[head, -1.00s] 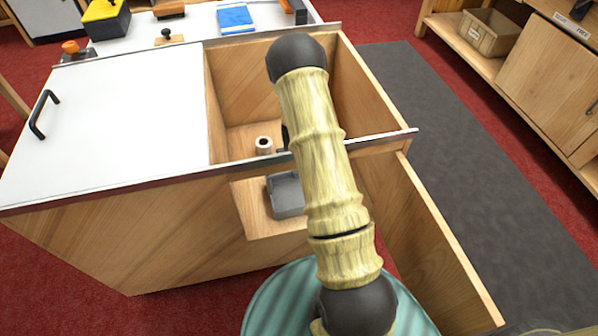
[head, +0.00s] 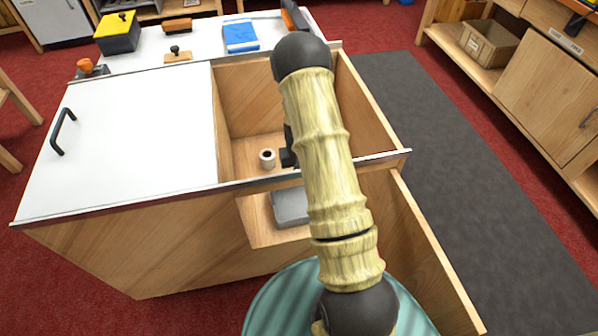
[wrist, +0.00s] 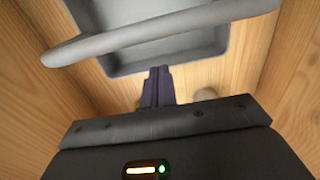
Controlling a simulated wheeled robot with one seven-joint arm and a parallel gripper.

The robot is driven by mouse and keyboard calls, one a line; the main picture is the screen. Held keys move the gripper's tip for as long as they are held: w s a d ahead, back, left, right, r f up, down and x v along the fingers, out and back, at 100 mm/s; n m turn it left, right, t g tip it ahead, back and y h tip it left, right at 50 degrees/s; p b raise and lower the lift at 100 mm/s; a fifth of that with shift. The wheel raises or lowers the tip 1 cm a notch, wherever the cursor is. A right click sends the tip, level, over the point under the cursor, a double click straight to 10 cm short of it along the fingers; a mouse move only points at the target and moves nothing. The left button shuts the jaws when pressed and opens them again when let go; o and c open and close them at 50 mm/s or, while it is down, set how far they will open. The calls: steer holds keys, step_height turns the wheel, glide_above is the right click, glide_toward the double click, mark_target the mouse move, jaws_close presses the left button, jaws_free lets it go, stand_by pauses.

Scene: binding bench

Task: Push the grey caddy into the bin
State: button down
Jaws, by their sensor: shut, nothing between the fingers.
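The grey caddy (head: 289,208) sits on a wooden floor in the low front opening of the bench, partly hidden by my arm. In the wrist view the caddy (wrist: 165,50) is a shallow grey tray with a thick grey handle across it. The open-topped wooden bin (head: 247,100) lies behind the opening, under the bench's cut-out. My gripper is mostly hidden behind my arm in the head view; a dark part of it shows inside the bin. In the wrist view my gripper's fingertips (wrist: 158,72) are together and empty, close to the caddy's rim. I cannot tell whether they touch.
A small pale roll (head: 267,159) stands in the bin near my gripper. A metal-edged rail (head: 220,187) crosses the bin's front above the opening. A wooden panel (head: 430,255) juts forward at the right. The white bench top (head: 130,130) at the left is clear.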

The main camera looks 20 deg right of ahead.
steer(key=shift+r+p, duration=0.9)
steer(key=shift+r, duration=0.55)
steer(key=shift+w+r, duration=0.1)
